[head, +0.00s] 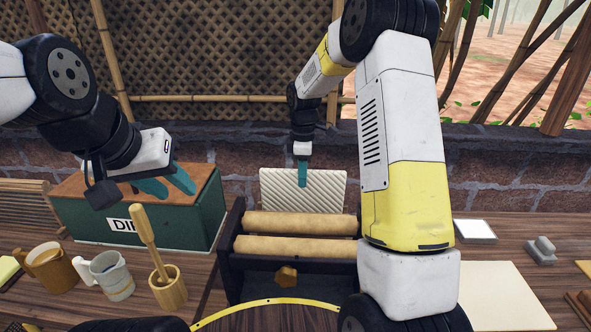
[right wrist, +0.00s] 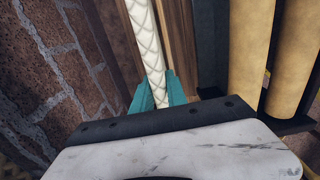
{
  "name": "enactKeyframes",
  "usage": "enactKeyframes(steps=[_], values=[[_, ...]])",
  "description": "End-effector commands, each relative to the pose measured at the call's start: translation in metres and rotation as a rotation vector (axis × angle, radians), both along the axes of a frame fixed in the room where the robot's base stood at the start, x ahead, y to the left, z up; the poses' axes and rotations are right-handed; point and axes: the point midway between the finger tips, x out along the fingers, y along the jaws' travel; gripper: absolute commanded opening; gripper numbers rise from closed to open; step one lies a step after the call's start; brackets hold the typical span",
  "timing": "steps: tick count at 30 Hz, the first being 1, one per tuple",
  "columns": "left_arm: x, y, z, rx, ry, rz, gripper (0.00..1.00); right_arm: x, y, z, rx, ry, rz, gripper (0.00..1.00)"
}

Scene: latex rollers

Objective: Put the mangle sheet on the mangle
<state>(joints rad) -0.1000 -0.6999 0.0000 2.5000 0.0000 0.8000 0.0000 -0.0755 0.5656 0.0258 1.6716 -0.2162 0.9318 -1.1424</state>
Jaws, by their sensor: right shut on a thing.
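The mangle sheet (head: 330,190) is a white, ribbed, upright panel behind the rollers in the head view. The mangle (head: 240,270) has a dark frame with two tan rollers, an upper roller (head: 300,223) and a lower roller (head: 295,247). My right gripper (head: 302,180) is shut on the sheet's top edge. The right wrist view shows its teal fingers on either side of the sheet (right wrist: 146,40), with the rollers (right wrist: 290,60) to the right, apart from the sheet. My left gripper (head: 170,187) is open and empty above the green box. The sheet's lower edge is hidden behind the mangle.
The green box (head: 195,225) with a brown top stands left of the mangle. A mortar with pestle (head: 168,290), a grey mug (head: 108,275) and a brown mug (head: 50,268) stand at the front left. A stone wall (head: 500,170) runs behind the table. A pale sheet (head: 505,295) lies at right.

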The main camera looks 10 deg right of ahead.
Motion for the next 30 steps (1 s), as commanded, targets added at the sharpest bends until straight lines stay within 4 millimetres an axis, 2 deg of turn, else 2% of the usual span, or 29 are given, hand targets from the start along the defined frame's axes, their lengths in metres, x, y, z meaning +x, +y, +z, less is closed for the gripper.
enactKeyframes(steps=[10, 11, 14, 24, 26, 30], values=[[0.0, 0.0, 0.0, 0.0, 0.0, 0.0, 0.36, 0.0, 0.0, -0.002, 0.0, -0.001, 0.0, 0.0], [0.0, 0.0, 0.0, 0.0, 0.0, 0.0, 0.36, 0.0, 0.0, -0.003, 0.0, 0.0, 0.0, 0.22], [0.0, 0.0, 0.0, 0.0, 0.0, 0.0, 0.36, 0.0, 0.0, -0.002, 0.0, 0.0, 0.0, 0.4], [0.0, 0.0, 0.0, 0.0, 0.0, 0.0, 0.36, 0.0, 0.0, 0.0, 0.0, -0.001, -0.001, 0.4], [0.0, 0.0, 0.0, 0.0, 0.0, 0.0, 0.36, 0.001, 0.0, 0.004, 0.0, -0.003, -0.001, 0.4], [0.0, 0.0, 0.0, 0.0, 0.0, 0.0, 0.36, 0.001, 0.0, 0.025, 0.001, -0.004, -0.001, 0.4]])
